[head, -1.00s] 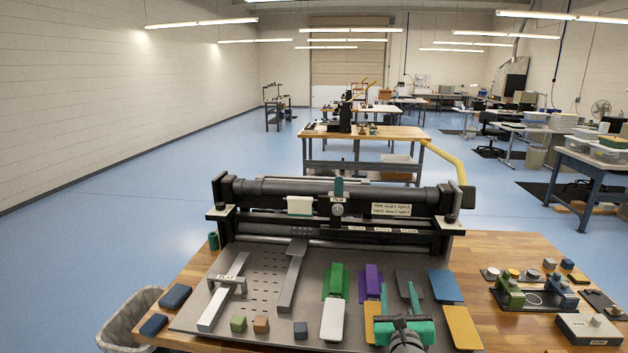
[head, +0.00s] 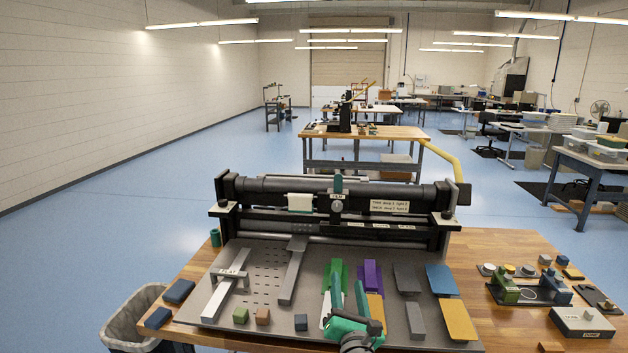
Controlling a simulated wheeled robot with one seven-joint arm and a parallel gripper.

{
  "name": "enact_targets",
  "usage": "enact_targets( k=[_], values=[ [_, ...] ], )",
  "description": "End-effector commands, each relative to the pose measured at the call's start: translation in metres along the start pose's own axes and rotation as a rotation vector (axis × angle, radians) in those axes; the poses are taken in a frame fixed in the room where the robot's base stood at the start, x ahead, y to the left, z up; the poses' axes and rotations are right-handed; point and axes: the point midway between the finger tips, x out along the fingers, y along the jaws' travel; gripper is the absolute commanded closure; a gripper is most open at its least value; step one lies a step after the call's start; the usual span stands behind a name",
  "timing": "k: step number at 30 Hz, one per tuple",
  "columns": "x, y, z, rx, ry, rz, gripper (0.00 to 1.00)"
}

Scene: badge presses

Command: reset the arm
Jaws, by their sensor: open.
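My gripper (head: 347,286) is at the front middle of the press's grey plate (head: 270,332), with its green fingers pointing away from me. It is open, and I see nothing held between the fingers. It hangs in front of a green piece (head: 340,270) and a purple piece (head: 371,274). It largely hides the white piece (head: 325,316) and partly covers a yellow-orange piece (head: 376,304). I cannot tell how high it is above the plate.
The black press (head: 290,188) spans the back of the table, with a yellow handle (head: 450,163) at right. Grey (head: 415,320), blue (head: 441,280) and orange (head: 459,320) pieces lie right of my gripper. Small blocks (head: 263,316) lie left. A bin (head: 125,318) stands left of the table.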

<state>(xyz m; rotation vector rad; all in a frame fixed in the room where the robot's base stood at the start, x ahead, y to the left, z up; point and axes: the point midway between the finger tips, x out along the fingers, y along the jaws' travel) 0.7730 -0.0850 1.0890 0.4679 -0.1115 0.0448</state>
Motion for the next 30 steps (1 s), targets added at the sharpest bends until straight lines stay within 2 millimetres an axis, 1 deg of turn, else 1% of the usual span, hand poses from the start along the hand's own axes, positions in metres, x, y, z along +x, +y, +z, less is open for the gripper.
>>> enact_targets(
  k=[1, 3, 6, 9, 12, 15, 17, 21, 26, 30],
  values=[
    [-0.004, 0.018, -0.008, 0.099, -0.005, 0.025, 0.55],
    [-0.009, 0.038, -0.014, 0.235, -0.014, 0.054, 0.55],
    [-0.019, 0.061, -0.022, 0.425, -0.025, 0.09, 0.55],
    [-0.031, 0.08, -0.031, 0.61, -0.033, 0.117, 0.55],
    [-0.045, 0.094, -0.041, 0.791, -0.038, 0.137, 0.55],
    [-0.062, 0.104, -0.052, 0.966, -0.041, 0.149, 0.55],
    [-0.072, 0.108, -0.06, 1.069, -0.042, 0.153, 0.55],
    [-0.1, 0.114, -0.08, 1.298, -0.046, 0.15, 0.55],
    [-0.137, 0.114, -0.105, 1.542, -0.051, 0.128, 0.55],
    [-0.174, 0.11, -0.13, 1.738, -0.059, 0.093, 0.55]
  ],
)
